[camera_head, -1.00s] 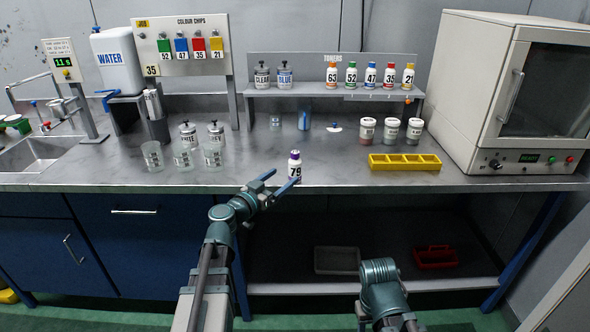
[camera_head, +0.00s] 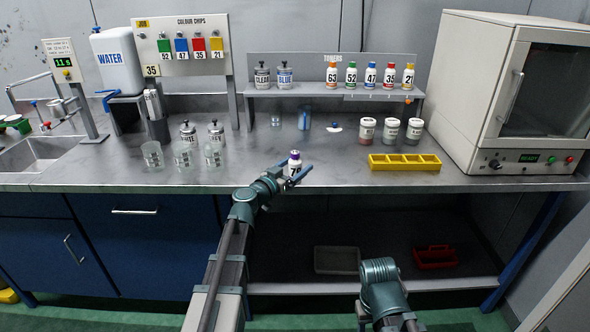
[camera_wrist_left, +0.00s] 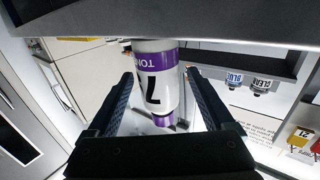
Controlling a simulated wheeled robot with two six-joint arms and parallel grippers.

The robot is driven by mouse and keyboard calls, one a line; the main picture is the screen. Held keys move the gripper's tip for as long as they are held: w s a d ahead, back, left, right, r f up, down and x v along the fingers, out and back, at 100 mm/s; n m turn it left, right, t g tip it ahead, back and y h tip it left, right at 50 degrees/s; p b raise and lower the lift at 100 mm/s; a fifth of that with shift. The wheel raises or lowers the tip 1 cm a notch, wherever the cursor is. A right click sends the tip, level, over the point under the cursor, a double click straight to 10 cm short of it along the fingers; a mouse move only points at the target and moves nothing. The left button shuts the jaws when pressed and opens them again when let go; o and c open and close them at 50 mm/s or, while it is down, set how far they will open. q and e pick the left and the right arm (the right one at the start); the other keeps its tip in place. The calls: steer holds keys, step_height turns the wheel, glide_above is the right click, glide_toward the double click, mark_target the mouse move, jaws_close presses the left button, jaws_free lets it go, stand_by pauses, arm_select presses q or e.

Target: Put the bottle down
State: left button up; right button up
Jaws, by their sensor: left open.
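The bottle (camera_head: 294,158) is white with a purple cap and a number label. It stands upright on the bench near the front edge. My left gripper (camera_head: 291,170) is open with its fingers around the lower part of the bottle. In the left wrist view the bottle (camera_wrist_left: 157,80) appears upside down between the two spread fingers (camera_wrist_left: 163,98), with a gap at each side. The gripper hides part of the label in the head view. My right arm shows low in the head view, but its gripper is out of sight.
A yellow divided tray (camera_head: 404,168) lies to the right, beside a grey oven (camera_head: 468,145). Clear beakers (camera_head: 184,160) stand to the left. A toner shelf (camera_head: 330,91) with several bottles is behind. The bench around the bottle is clear.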

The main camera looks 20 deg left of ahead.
arm_select(q)
jaws_close()
stand_by(0.3)
steer(key=shift+r, duration=0.15)
arm_select(e)
steer(key=shift+r, duration=0.15)
